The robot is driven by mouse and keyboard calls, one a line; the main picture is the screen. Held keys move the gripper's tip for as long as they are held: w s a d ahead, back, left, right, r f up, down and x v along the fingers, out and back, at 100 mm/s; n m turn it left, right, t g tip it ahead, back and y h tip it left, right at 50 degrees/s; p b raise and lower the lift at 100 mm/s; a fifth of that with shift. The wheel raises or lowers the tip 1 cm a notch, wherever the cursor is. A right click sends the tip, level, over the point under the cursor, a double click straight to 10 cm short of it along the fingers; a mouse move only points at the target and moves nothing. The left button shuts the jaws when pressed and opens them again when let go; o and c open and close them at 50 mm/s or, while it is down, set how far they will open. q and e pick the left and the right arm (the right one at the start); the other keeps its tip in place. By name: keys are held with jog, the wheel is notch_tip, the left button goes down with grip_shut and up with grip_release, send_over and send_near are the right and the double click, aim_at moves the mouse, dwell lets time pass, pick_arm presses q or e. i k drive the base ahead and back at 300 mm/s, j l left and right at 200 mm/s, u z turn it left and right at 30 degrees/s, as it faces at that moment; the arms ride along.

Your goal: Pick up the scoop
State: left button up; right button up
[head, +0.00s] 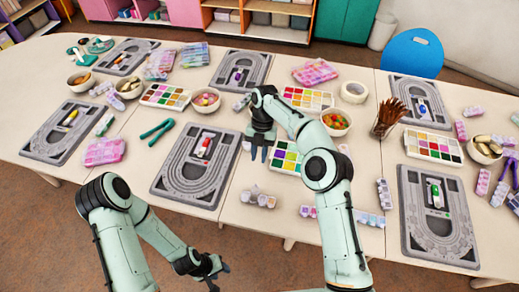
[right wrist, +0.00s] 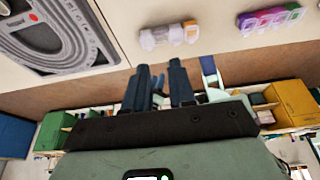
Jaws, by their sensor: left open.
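I cannot pick out a scoop with certainty. A small white and red tool (head: 203,147) lies on the grey bead board (head: 176,186) at the middle front; it is too small to name. My right gripper (head: 259,154) hangs over the table, right of that board, fingers apart, seemingly holding nothing. Its dark fingers also show in the right wrist view (right wrist: 159,75). My left gripper (head: 220,275) is open and empty, low in front of the table's front edge.
Green pliers (head: 157,131) lie left of the middle board. A paint palette (head: 286,158) sits beside my right gripper. A bead bowl (head: 336,122) and a brush cup (head: 387,118) stand to the right. Small clear boxes (head: 258,197) line the front edge.

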aim_at(206, 143)
jog(key=k, duration=1)
